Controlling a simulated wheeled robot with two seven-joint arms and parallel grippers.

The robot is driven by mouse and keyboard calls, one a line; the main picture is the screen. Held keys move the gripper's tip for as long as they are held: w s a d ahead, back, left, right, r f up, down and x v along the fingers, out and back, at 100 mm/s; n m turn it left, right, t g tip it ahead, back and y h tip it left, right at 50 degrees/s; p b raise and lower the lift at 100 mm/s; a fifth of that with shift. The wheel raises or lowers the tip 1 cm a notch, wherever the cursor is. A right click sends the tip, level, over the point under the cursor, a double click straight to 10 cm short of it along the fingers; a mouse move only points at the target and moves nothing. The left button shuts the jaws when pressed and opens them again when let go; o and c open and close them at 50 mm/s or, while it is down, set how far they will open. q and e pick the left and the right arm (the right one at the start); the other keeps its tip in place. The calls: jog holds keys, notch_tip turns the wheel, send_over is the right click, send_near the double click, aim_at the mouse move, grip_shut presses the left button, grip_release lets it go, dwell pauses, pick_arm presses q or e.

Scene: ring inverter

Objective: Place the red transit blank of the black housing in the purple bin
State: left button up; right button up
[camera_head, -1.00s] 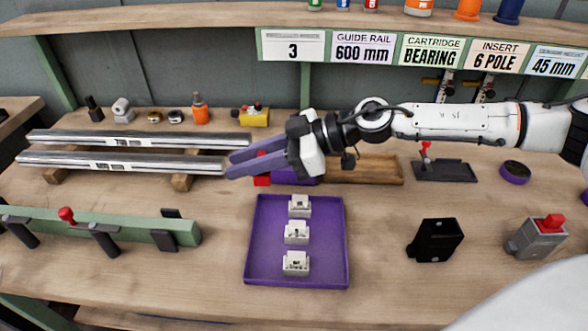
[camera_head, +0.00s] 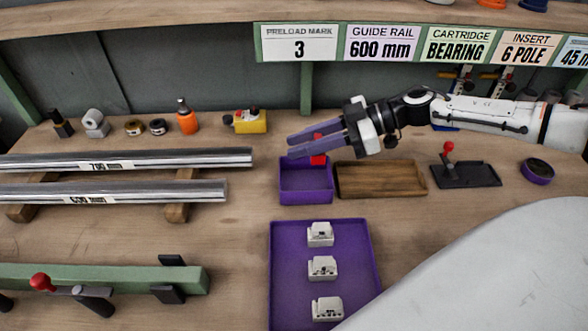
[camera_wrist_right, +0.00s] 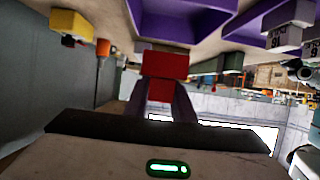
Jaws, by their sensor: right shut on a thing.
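The red transit blank (camera_head: 318,157) is held between the purple fingers of my right gripper (camera_head: 294,147). It also shows in the right wrist view (camera_wrist_right: 165,64), with the finger tips on both its sides. In the head view the blank appears just above the back edge of the small purple bin (camera_head: 306,195); its exact height cannot be told. The bin's visible inside looks empty. In the wrist view purple walls (camera_wrist_right: 185,25) show beyond the blank. The black housing is not in view now, and neither is my left gripper.
A wooden tray (camera_head: 380,192) stands right of the bin. A larger purple tray (camera_head: 372,245) with several white inserts lies in front. Metal rails (camera_head: 130,161) rest on the left. A yellow block (camera_head: 250,122) stands behind. A large white shape covers the lower right.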

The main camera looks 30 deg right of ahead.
send_over(303, 185)
notch_tip(303, 185, down, 4)
jog(key=shift+f, duration=0.2)
notch_tip(303, 185, down, 4)
jog(key=shift+a+r+b, duration=0.1)
jog(key=shift+r+b, duration=0.05)
jog(key=shift+b, duration=0.25)
jog(key=shift+f, duration=0.25)
jog(key=o, duration=0.9)
jog(key=shift+f, duration=0.1)
pick_arm(q)
jog(key=shift+s+f, duration=0.7)
jog(key=shift+s, duration=0.05)
pick_arm(e)
jog(key=shift+o, duration=0.4)
pick_arm(q)
jog(key=shift+s+f, duration=0.1)
